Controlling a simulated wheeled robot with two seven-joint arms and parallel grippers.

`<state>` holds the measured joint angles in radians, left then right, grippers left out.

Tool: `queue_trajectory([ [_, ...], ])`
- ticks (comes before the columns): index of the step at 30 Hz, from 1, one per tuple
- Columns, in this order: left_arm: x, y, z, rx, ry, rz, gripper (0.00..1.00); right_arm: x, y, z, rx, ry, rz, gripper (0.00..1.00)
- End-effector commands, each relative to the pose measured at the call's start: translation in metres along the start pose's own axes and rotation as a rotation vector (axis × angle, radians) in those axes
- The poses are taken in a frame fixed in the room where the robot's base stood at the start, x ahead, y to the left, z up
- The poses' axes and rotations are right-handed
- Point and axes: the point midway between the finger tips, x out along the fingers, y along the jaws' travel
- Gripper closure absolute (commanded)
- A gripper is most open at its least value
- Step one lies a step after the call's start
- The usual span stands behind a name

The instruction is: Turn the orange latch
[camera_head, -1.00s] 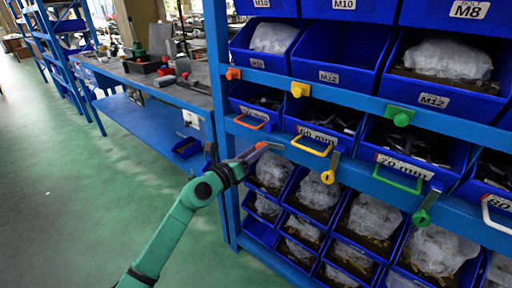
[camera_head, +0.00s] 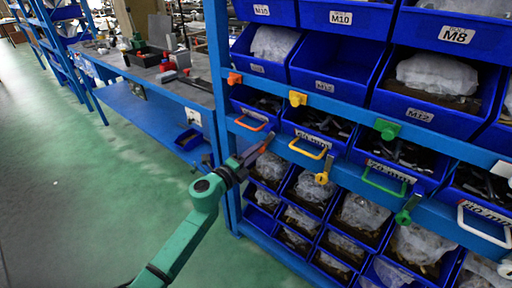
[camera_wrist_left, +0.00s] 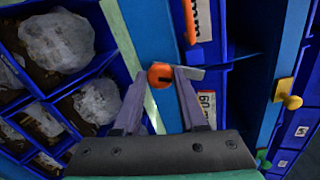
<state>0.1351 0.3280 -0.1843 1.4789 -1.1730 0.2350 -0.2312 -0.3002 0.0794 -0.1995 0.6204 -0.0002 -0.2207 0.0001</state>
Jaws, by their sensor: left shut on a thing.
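The orange latch (camera_wrist_left: 160,75) is a round orange knob on the blue shelf rail in the left wrist view, with a dark slot and a grey metal piece beside it. My left gripper (camera_wrist_left: 158,88) has its two fingers on either side of the latch and is shut on it. In the head view my left gripper (camera_head: 251,157) reaches the rail just below the orange drawer handle (camera_head: 252,122). The latch is mostly covered by the fingers there. My right gripper is not in view.
A yellow latch (camera_head: 323,175) and a green latch (camera_head: 405,214) hang on the same rail to the right. A yellow handle (camera_head: 307,148) and a green handle (camera_head: 388,184) stick out above. Blue bins fill the rack. The floor (camera_head: 70,200) at left is clear.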

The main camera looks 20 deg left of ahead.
Motion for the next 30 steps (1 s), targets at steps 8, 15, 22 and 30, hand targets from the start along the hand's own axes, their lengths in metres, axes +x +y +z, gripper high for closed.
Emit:
queue_trajectory([
  [8, 0.000, -0.001, 0.000, -0.218, -0.001, 0.003, 1.00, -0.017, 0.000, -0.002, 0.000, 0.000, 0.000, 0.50],
  [15, 0.000, 0.000, 0.000, -0.333, -0.001, 0.002, 1.00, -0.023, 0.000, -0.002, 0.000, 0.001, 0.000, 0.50],
  [22, 0.000, 0.002, 0.000, -0.378, -0.001, 0.002, 1.00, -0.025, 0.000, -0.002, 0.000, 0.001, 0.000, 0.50],
  [30, 0.000, 0.002, 0.000, -0.382, -0.001, 0.003, 1.00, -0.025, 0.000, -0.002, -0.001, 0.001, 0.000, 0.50],
])
